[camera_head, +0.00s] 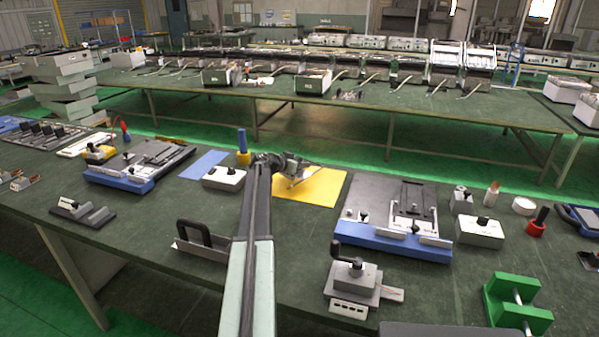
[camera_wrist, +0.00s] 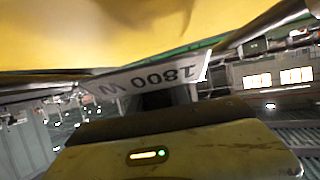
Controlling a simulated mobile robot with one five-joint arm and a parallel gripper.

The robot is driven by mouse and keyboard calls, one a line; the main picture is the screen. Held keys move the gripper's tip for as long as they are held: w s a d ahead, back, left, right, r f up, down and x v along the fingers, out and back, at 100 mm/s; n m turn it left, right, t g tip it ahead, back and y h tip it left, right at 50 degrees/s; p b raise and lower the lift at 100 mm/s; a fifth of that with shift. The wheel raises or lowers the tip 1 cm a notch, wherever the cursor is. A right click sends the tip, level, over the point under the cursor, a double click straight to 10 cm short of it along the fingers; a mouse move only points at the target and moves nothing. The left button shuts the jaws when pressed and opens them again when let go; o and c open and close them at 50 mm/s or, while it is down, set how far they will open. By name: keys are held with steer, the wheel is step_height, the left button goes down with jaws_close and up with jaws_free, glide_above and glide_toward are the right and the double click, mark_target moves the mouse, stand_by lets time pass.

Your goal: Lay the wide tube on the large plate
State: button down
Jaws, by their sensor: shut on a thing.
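My gripper (camera_head: 290,170) is at the end of my outstretched arm, above the left part of a flat yellow plate (camera_head: 323,188), seemingly the large plate. It is shut on a slim pale grey piece (camera_head: 305,179), which looks like the wide tube and sits tilted over the yellow. In the wrist view, a pale piece marked "1800 W" (camera_wrist: 190,75) lies across the dark jaws (camera_wrist: 165,97), its lettering upside down. A yellow surface (camera_wrist: 110,35) fills the top of that view. Whether the tube touches the plate cannot be told; the jaws are small and partly hidden in the head view.
A blue sheet (camera_head: 204,165) and a white box with a black knob (camera_head: 223,178) lie left of the yellow plate. A blue-edged black fixture (camera_head: 395,240) stands close on its right. A blue-and-yellow post (camera_head: 242,147) stands just left of my gripper.

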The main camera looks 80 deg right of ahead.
mark_target(300, 176)
steer(key=shift+w+d, duration=0.15)
steer(key=shift+d, duration=0.05)
steer(key=shift+w+d+f, duration=0.1)
steer(key=shift+w+d, duration=0.3)
steer(key=shift+d, duration=0.15)
steer(key=f+b, duration=0.4)
steer(key=shift+s+a, duration=0.15)
steer(key=shift+a, duration=0.1)
steer(key=c, duration=1.2)
jaws_free()
steer(key=shift+a+r, duration=0.1)
steer(key=shift+r, duration=0.05)
